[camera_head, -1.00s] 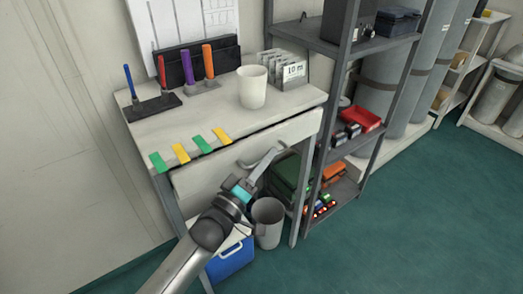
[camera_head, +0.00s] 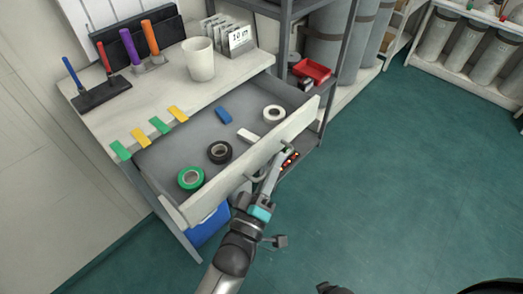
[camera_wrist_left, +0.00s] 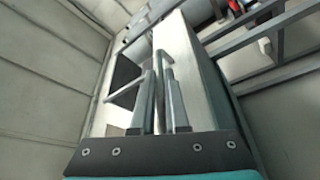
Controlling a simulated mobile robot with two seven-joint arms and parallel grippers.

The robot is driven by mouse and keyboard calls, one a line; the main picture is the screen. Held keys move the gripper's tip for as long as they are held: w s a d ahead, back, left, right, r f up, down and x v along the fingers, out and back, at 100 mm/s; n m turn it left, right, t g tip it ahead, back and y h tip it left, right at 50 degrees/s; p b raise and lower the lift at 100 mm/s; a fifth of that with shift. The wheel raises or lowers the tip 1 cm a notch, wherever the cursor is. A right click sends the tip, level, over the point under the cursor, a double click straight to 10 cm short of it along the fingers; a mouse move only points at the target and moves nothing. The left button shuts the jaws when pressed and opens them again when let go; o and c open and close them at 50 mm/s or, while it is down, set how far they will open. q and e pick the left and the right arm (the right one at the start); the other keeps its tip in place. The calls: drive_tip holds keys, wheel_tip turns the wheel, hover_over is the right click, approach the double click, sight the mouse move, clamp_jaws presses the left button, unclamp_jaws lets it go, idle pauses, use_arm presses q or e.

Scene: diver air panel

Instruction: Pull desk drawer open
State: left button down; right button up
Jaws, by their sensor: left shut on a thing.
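The desk drawer (camera_head: 225,172) stands well open, pulled out from under the white desk top (camera_head: 150,90). Its pale front carries a grey bar handle (camera_head: 287,147). My left gripper (camera_head: 272,172) is shut on this handle in front of the drawer. In the left wrist view the fingers of my left gripper (camera_wrist_left: 160,100) close on the handle (camera_wrist_left: 158,65), with the drawer front (camera_wrist_left: 195,85) behind. Inside the drawer lie a green tape roll (camera_head: 191,178), a black roll (camera_head: 220,152), a white roll (camera_head: 273,113), a blue block (camera_head: 223,115) and a white block (camera_head: 249,136).
On the desk stand a white cup (camera_head: 200,59), upright coloured handles (camera_head: 130,46) and a card rack (camera_head: 230,35). Coloured tabs (camera_head: 160,125) sit along its front edge. A blue box (camera_head: 208,226) is below. A grey shelf (camera_head: 340,75) stands right. Green floor (camera_head: 400,190) is clear.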

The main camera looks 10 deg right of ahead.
use_arm(q)
drive_tip(key=shift+s+d, duration=0.45)
drive_tip(key=shift+s, duration=0.15)
use_arm(e)
drive_tip(key=shift+s+d+f, duration=0.15)
drive_tip(key=shift+s+d, duration=0.1)
drive_tip(key=shift+s, duration=0.05)
use_arm(q)
drive_tip(key=c, duration=0.9)
unclamp_jaws()
drive_tip(key=p+v, duration=0.2)
drive_tip(key=v, duration=1.3)
drive_tip(key=shift+s+a, duration=0.1)
drive_tip(key=shift+s, duration=0.05)
use_arm(e)
drive_tip(key=s+d, duration=0.3)
drive_tip(key=s, duration=0.1)
drive_tip(key=shift+s+f, duration=0.1)
drive_tip(key=shift+f, duration=0.25)
